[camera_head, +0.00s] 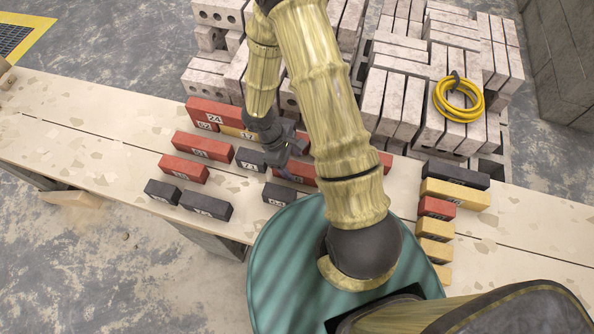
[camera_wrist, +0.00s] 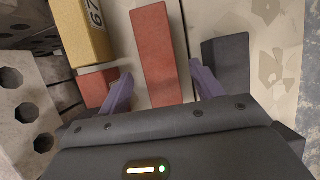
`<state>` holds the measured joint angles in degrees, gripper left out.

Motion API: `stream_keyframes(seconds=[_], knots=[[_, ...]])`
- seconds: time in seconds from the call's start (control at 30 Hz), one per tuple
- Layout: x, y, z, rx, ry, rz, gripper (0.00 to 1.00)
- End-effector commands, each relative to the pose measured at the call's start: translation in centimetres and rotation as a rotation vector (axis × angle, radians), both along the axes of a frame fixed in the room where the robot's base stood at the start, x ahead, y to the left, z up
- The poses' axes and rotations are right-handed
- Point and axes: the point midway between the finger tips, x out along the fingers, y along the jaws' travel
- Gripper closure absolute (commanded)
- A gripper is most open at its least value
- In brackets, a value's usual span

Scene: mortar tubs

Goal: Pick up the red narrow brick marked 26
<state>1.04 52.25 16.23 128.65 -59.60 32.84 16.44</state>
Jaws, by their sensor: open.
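A red narrow brick (camera_head: 295,170) lies on the plank table in the head view, partly hidden by my arm. Its label is only partly readable, so I cannot confirm 26. My gripper (camera_head: 288,157) hangs just above this area, its fingertips hard to make out. In the wrist view my gripper (camera_wrist: 163,88) is open, with a long red brick (camera_wrist: 157,55) lengthwise between its two purple fingers. There is a gap on either side of it, and no label shows on its visible face. I cannot tell the height of the fingertips over it.
In the wrist view a yellow brick (camera_wrist: 82,32) and another red brick (camera_wrist: 95,87) lie left; a dark brick (camera_wrist: 228,65) lies right. In the head view a dark brick (camera_head: 250,159) lies left and another (camera_head: 278,194) in front. A green round surface (camera_head: 275,255) is in front.

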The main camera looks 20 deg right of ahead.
Motion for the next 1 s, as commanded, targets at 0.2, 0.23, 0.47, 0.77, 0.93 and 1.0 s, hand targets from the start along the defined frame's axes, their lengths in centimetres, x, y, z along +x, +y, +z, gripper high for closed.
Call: stream_keyframes(seconds=[0.2, 0.23, 0.47, 0.77, 0.93, 1.0], knots=[[-0.2, -0.2, -0.6, 0.0, 0.002, 0.001, 0.35], [-0.3, -0.4, -0.9, 0.0, 0.002, 0.001, 0.35], [-1.2, -1.5, -3.8, 0.0, 0.003, 0.0, 0.35], [-1.4, -1.9, -4.6, 0.0, 0.0, 0.0, 0.35], [-1.4, -1.9, -4.6, 0.0, 0.0, 0.0, 0.35], [-1.4, -1.9, -4.6, 0.0, 0.0, 0.0, 0.35]])
